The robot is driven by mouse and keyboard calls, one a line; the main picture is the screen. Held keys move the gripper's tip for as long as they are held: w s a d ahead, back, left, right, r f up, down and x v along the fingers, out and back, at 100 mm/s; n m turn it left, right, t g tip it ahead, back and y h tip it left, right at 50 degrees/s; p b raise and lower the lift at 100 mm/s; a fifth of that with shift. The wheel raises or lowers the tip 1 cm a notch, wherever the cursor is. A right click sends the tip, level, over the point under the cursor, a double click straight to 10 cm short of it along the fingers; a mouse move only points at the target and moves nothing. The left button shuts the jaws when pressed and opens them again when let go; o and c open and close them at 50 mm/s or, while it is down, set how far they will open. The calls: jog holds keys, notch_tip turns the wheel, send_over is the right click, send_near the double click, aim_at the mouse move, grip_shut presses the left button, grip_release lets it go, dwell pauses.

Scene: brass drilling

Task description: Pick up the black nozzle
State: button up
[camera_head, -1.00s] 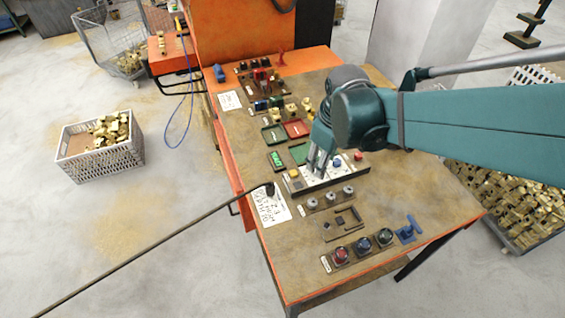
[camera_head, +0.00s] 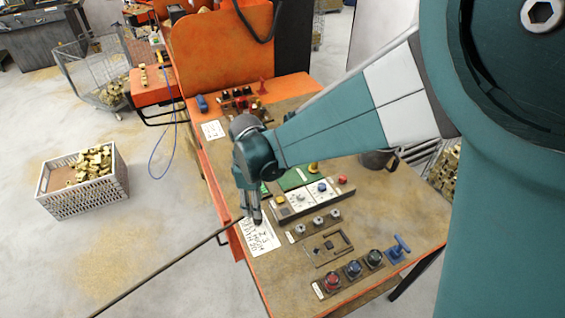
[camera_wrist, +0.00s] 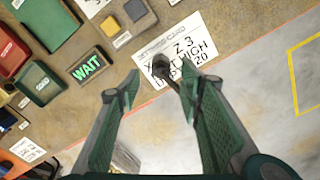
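The black nozzle (camera_wrist: 163,68) is the dark rounded end of a long thin dark hose or rod. It lies over the white printed card (camera_wrist: 178,48) near the table's left edge. My gripper (camera_wrist: 157,83) is open and empty, pointing down at the card. In the wrist view the nozzle shows between and slightly beyond the fingertips, and its stem passes by the right finger. In the head view my gripper (camera_head: 250,215) stands over the card; the fingers mostly hide the nozzle there, and the hose (camera_head: 170,267) runs off to the lower left.
A green WAIT display (camera_wrist: 87,66) and trays lie beside the card. A button panel (camera_head: 312,201), grey knobs (camera_head: 318,222) and coloured knobs (camera_head: 353,269) stand on the table to the right. A white crate (camera_head: 82,186) of brass parts is on the floor, left.

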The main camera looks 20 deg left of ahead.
jog(key=shift+f, duration=0.15)
jog(key=shift+f, duration=1.15)
jog(key=shift+d+f+b, duration=0.1)
jog(key=shift+f+b, duration=0.2)
jog(key=shift+f, duration=2.3)
jog(key=shift+c, duration=0.4)
jog(key=c, duration=1)
